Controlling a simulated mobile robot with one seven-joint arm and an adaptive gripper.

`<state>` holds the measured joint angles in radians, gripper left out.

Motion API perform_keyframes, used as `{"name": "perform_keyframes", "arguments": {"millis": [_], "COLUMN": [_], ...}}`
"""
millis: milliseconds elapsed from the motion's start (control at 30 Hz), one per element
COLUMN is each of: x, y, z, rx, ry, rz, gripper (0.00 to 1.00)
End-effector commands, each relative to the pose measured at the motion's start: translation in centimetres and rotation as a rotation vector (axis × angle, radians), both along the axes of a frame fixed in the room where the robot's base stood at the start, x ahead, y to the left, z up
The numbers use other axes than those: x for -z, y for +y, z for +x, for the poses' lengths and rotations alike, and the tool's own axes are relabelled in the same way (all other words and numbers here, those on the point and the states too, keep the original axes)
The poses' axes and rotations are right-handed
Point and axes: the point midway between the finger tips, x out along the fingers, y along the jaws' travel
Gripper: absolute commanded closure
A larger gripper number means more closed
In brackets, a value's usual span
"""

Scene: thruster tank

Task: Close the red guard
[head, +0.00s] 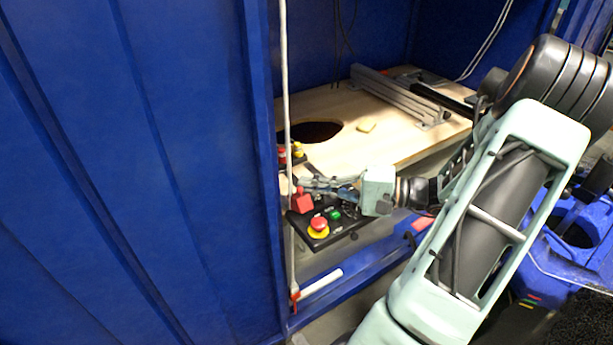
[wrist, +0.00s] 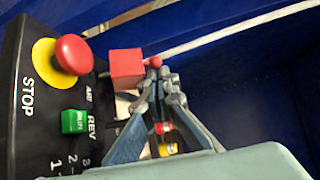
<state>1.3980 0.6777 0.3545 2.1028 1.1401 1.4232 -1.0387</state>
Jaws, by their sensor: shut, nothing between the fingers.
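The red guard (head: 303,202) is a small boxy cover at the back left of the black control panel (head: 345,232). In the wrist view the guard (wrist: 127,67) stands just left of my fingertips, near the "ARM" lettering. My gripper (head: 303,184) is shut and empty, reaching in from the right. Its fingertips (wrist: 160,76) are close beside the guard; I cannot tell whether they touch it. A small red knob (wrist: 155,62) shows by the tips. The guard appears raised, but its hinge and what is under it are partly hidden.
The panel carries a red-and-yellow stop button (head: 318,227) and a green button (head: 335,215). A second button box (head: 292,154) sits behind. A pale vertical rod (head: 287,120) and blue wall (head: 150,170) stand left. A wooden board (head: 400,140) with a hole lies behind.

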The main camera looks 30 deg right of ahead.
Motion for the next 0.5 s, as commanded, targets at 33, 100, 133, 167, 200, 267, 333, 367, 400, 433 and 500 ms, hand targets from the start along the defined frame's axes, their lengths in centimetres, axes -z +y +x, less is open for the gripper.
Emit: {"name": "perform_keyframes", "arguments": {"millis": [33, 100, 133, 167, 200, 267, 333, 367, 400, 433, 500], "x": [0.1, 0.3, 0.4, 0.5, 0.6, 0.8, 1.1, 1.2, 1.2, 1.3, 1.3], "y": [0.0, 0.0, 0.0, 0.0, 0.0, 0.0, 0.0, 0.0, -0.1, -0.1, -0.1], "z": [-0.3, -0.7, -0.9, -1.1, -1.3, -1.5, -1.8, -2.0, -2.1, -2.2, -2.4], "rx": [-0.001, -0.001, 0.0, 0.0, -0.001, -0.001, 0.001, 0.001, 0.002, 0.002, 0.0], "ry": [0.001, 0.001, 0.001, 0.002, 0.001, 0.001, -0.051, -0.074, -0.099, -0.118, -0.14], "rz": [-0.001, -0.001, -0.001, -0.001, 0.0, 0.001, 0.007, 0.008, 0.008, 0.009, 0.005], "gripper": [1.0, 1.0, 1.0, 1.0, 1.0, 1.0, 1.0, 1.0, 1.0, 1.0, 1.0]}}
